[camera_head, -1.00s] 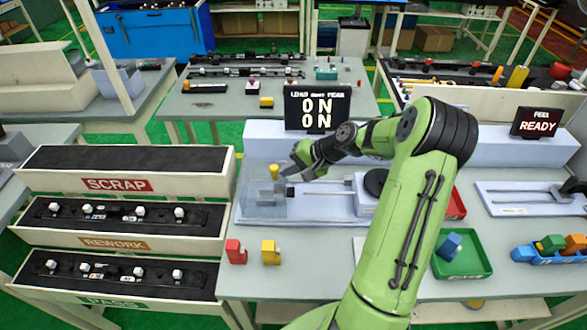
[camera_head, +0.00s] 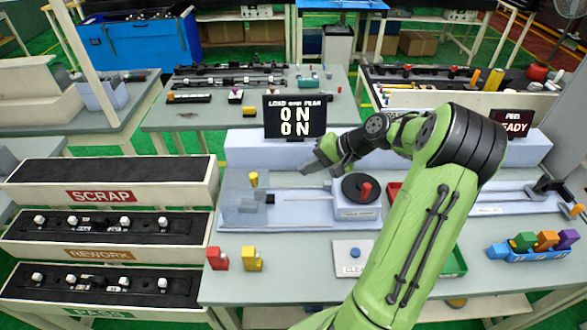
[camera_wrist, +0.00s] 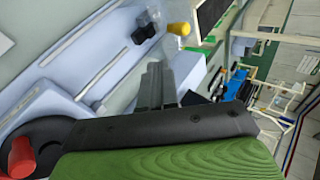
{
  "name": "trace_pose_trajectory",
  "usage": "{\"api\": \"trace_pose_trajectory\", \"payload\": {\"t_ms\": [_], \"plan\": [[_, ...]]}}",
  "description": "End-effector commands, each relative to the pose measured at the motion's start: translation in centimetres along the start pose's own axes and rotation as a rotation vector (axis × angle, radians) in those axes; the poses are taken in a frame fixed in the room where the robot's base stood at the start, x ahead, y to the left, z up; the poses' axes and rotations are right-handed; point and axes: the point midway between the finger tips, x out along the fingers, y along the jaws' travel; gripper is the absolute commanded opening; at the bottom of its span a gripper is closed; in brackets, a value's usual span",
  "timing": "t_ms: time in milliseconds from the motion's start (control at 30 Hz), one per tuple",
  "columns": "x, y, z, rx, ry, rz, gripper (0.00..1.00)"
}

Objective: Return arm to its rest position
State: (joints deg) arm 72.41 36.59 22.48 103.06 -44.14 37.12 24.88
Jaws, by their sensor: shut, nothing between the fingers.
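My gripper (camera_head: 309,166) is at the end of my green arm in the head view, above the pale fixture, to the left of the black round dial. It is shut and empty. In the wrist view its dark fingers (camera_wrist: 158,85) lie close together with nothing between them. The arm is bent and reaches in from the lower right of the head view.
A display (camera_head: 294,117) reading ON stands behind my gripper. The fixture (camera_head: 245,218) has a yellow knob (camera_head: 253,179); the dial (camera_head: 362,187) has a red knob. Red (camera_head: 217,258) and yellow (camera_head: 252,259) blocks stand at the front. Labelled trays (camera_head: 115,182) are at the left.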

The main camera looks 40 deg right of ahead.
Motion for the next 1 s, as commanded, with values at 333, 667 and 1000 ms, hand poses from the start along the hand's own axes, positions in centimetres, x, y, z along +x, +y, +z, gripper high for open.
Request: {"api": "trace_pose_trajectory", "payload": {"t_ms": [333, 667, 1000], "plan": [[0.1, -1.0, 0.9, -0.037, -0.015, 0.037, 0.0], [-0.8, -9.0, 15.9, -0.544, -0.041, 0.489, 0.0], [-7.9, -7.0, 28.3, -0.933, 0.076, 0.558, 0.0]]}}
